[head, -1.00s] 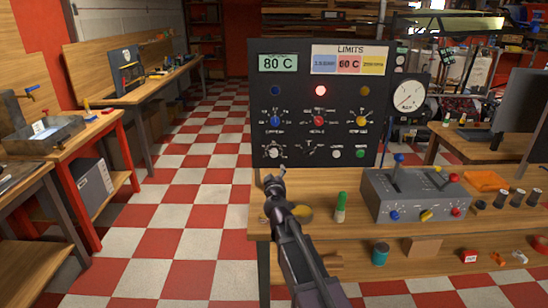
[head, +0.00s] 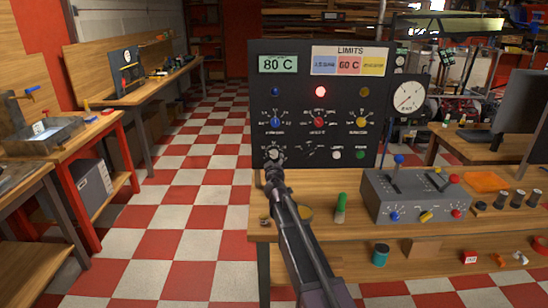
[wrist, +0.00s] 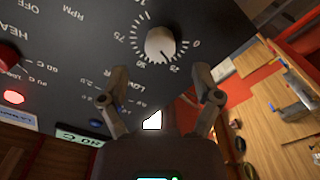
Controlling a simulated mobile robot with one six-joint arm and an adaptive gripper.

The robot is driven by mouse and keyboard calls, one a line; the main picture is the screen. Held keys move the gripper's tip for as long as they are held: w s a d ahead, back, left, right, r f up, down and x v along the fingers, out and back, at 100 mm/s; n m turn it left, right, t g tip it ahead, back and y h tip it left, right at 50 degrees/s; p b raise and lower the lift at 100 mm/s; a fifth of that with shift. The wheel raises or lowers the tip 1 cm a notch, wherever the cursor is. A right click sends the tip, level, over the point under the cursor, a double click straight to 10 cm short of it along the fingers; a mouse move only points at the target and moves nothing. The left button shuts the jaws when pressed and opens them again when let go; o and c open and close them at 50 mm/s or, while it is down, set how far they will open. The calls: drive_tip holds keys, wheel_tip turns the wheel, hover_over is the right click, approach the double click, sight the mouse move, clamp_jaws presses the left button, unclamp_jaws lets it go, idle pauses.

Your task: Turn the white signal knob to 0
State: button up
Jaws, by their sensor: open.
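The white signal knob (wrist: 160,44) is on the dark panel, near its corner, in the wrist view. Its dial is marked 75, 25 and 0 among others, with 0 on the right. A dark line on the knob seems to point down near the 25 mark, though it is small. My gripper (wrist: 158,70) is open and empty, its two fingers apart just short of the knob, which sits ahead between them. In the head view my gripper (head: 274,163) is at the panel's lower left and largely covers the knob.
The black panel (head: 300,98) has a lit red lamp (head: 320,91), an 80 C display (head: 278,64) and coloured knobs. The floor left of the bench is clear.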

sight(274, 155)
drive_tip(key=shift+w, duration=2.25)
clamp_jaws()
